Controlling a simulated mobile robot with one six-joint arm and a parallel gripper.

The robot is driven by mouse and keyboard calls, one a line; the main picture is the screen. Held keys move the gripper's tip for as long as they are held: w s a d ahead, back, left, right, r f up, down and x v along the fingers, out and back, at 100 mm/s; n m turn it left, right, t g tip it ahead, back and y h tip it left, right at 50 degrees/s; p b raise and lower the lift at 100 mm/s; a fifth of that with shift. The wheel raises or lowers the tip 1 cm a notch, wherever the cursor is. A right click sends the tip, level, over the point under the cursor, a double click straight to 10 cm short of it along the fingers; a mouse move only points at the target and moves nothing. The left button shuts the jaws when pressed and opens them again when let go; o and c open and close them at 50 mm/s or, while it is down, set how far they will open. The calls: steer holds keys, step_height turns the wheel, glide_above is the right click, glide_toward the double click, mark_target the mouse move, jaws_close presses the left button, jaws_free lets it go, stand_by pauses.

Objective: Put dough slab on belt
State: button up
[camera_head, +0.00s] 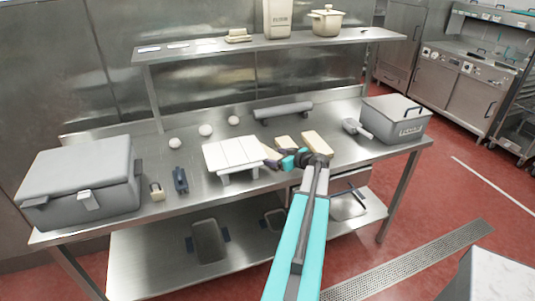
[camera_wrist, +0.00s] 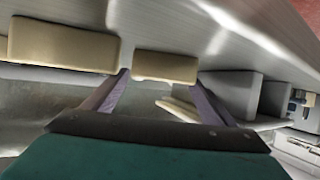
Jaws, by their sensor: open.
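Beige dough slabs lie on the steel table: one (camera_head: 318,143) right of my gripper, one (camera_head: 283,141) just behind it, and part of another at its fingertips. My gripper (camera_head: 273,158) is open, low over the table. In the wrist view a slab (camera_wrist: 165,65) shows between the fingertips, and a larger slab (camera_wrist: 62,42) lies to the left. Whether the fingers touch a slab I cannot tell.
A grey lidded box (camera_head: 82,176) stands at the left, a smaller labelled bin (camera_head: 396,118) at the right with a scoop (camera_head: 357,129) beside it. A grey roller (camera_head: 283,110) and several white balls lie behind. A shelf (camera_head: 270,43) spans above the back.

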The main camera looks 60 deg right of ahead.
mark_target(270, 157)
steer(key=shift+p+x, duration=0.9)
steer(key=shift+x, duration=0.5)
steer(key=shift+w+a+f, duration=0.2)
steer(key=shift+w, duration=0.15)
steer(key=shift+f, duration=0.1)
steer(key=shift+d+f, duration=0.1)
steer(key=shift+d, duration=0.15)
steer(key=c, duration=0.7)
steer(key=shift+d, duration=0.1)
steer(key=c, duration=1)
steer(key=shift+o, duration=0.2)
steer(key=shift+w+r, duration=0.1)
steer(key=shift+r, duration=0.3)
